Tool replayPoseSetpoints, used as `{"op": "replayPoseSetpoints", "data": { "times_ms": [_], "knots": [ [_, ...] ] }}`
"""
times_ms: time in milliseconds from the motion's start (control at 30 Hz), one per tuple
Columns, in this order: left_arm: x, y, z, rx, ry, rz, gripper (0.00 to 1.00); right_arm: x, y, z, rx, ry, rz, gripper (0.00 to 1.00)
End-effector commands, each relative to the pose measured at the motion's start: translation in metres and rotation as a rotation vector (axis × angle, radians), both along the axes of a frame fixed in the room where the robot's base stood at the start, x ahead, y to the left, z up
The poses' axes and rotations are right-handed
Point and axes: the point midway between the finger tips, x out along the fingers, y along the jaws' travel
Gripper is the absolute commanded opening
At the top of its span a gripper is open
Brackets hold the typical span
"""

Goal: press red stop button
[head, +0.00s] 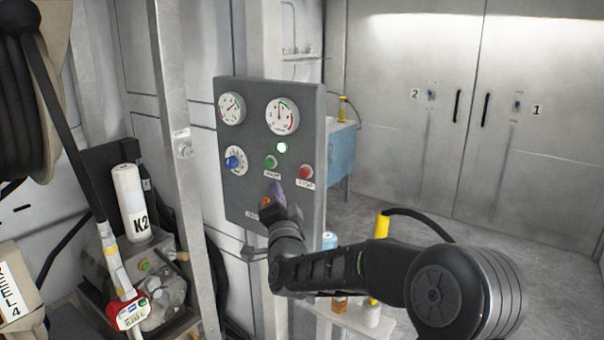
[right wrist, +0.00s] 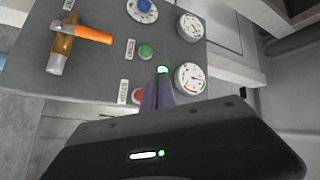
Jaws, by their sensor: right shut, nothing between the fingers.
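The red stop button (head: 305,172) is at the lower right of a grey control panel (head: 315,110), above a "STOP" label. It also shows in the right wrist view (right wrist: 137,96), partly covered by my fingers. My right gripper (head: 276,190) is shut and empty, its purple fingers pointing at the panel, below and left of the red button in the head view. In the right wrist view the fingertips (right wrist: 159,84) overlap the panel just beside the red button. I cannot tell whether they touch the panel. My left gripper is not in view.
The panel also has a green button (head: 270,162), a blue knob (head: 233,162), a lit white lamp (head: 281,147), two gauges (head: 282,116) and an orange-handled valve (right wrist: 87,34). A metal post (head: 180,150) stands left of it. A shelf with bottles (head: 371,313) lies below my right arm.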

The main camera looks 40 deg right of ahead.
Motion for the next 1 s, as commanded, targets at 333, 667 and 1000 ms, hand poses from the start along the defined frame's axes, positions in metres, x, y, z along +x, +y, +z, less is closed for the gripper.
{"op": "replayPoseSetpoints", "data": {
  "times_ms": [333,667,1000],
  "knots": [
    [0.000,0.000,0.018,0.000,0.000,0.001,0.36,0.012,-0.044,0.002,-0.001,0.004,-0.004,0.00],
    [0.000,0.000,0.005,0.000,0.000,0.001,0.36,0.021,-0.070,-0.002,-0.001,0.002,-0.001,0.00],
    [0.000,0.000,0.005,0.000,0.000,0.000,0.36,0.021,-0.073,0.000,-0.001,0.001,-0.002,0.00]
  ]
}}
